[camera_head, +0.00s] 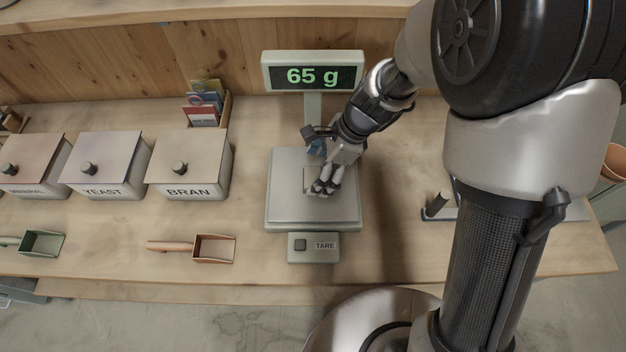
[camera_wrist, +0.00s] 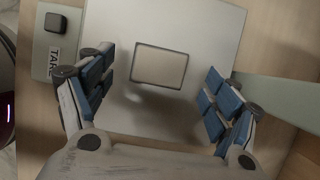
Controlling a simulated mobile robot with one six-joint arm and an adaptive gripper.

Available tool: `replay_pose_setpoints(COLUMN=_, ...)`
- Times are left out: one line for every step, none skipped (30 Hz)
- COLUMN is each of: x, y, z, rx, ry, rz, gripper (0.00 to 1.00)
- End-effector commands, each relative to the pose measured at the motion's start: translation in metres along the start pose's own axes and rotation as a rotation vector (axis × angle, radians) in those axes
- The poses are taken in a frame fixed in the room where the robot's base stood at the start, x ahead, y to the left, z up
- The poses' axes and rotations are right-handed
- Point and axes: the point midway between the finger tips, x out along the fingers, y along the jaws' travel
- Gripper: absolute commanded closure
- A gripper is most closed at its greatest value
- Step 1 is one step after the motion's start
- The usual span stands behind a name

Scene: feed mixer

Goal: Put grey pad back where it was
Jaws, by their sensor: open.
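The grey pad (camera_wrist: 159,66) is a small flat square with a dark edge. It lies on the plate of the scale (camera_wrist: 205,20), near the plate's middle. In the head view the pad (camera_head: 311,180) is partly covered by my gripper (camera_head: 322,188). My gripper is open and empty over the plate. In the wrist view its two blue-padded fingers (camera_wrist: 158,100) are spread to either side of the pad, apart from it. The scale (camera_head: 285,208) has a display (camera_head: 313,75) that reads 65 g.
Lidded boxes marked YEAST (camera_head: 112,180) and BRAN (camera_head: 190,178) stand left of the scale, with another box beyond. A copper scoop (camera_head: 213,248) and a green scoop (camera_head: 42,243) lie in front. The TARE button (camera_head: 300,245) faces the front.

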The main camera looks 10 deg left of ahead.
Motion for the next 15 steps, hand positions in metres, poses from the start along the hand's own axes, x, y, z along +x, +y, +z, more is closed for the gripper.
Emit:
replay_pose_setpoints(x=0.013, y=0.001, z=-0.002, rx=0.000, ry=0.000, rz=0.003, gripper=0.18)
replay_pose_setpoints(x=0.017, y=0.001, z=-0.002, rx=0.001, ry=0.000, rz=0.002, gripper=0.18)
replay_pose_setpoints(x=0.021, y=0.000, z=-0.001, rx=0.001, ry=0.000, rz=0.001, gripper=0.18)
replay_pose_setpoints(x=0.023, y=0.000, z=-0.001, rx=0.001, ry=0.000, rz=0.001, gripper=0.18)
replay_pose_setpoints(x=0.024, y=0.000, z=-0.001, rx=0.001, ry=0.000, rz=0.000, gripper=0.18)
replay_pose_setpoints(x=0.024, y=0.000, z=-0.001, rx=0.000, ry=0.000, rz=0.000, gripper=0.18)
replay_pose_setpoints(x=0.023, y=0.000, z=-0.001, rx=0.000, ry=0.000, rz=0.000, gripper=0.18)
replay_pose_setpoints(x=0.023, y=0.000, z=0.000, rx=0.000, ry=0.000, rz=-0.001, gripper=0.18)
replay_pose_setpoints(x=0.022, y=0.000, z=0.000, rx=0.000, ry=0.000, rz=-0.001, gripper=0.18)
replay_pose_setpoints(x=0.022, y=0.000, z=0.000, rx=0.000, ry=0.000, rz=-0.001, gripper=0.18)
replay_pose_setpoints(x=0.022, y=0.000, z=0.000, rx=0.000, ry=0.000, rz=-0.001, gripper=0.18)
replay_pose_setpoints(x=0.022, y=0.000, z=0.000, rx=0.000, ry=0.000, rz=-0.001, gripper=0.21)
replay_pose_setpoints(x=0.022, y=0.000, z=0.000, rx=0.000, ry=0.000, rz=-0.001, gripper=0.23)
replay_pose_setpoints(x=0.022, y=0.000, z=0.000, rx=0.001, ry=0.000, rz=-0.001, gripper=0.25)
replay_pose_setpoints(x=0.022, y=0.000, z=0.000, rx=0.001, ry=0.000, rz=-0.001, gripper=0.28)
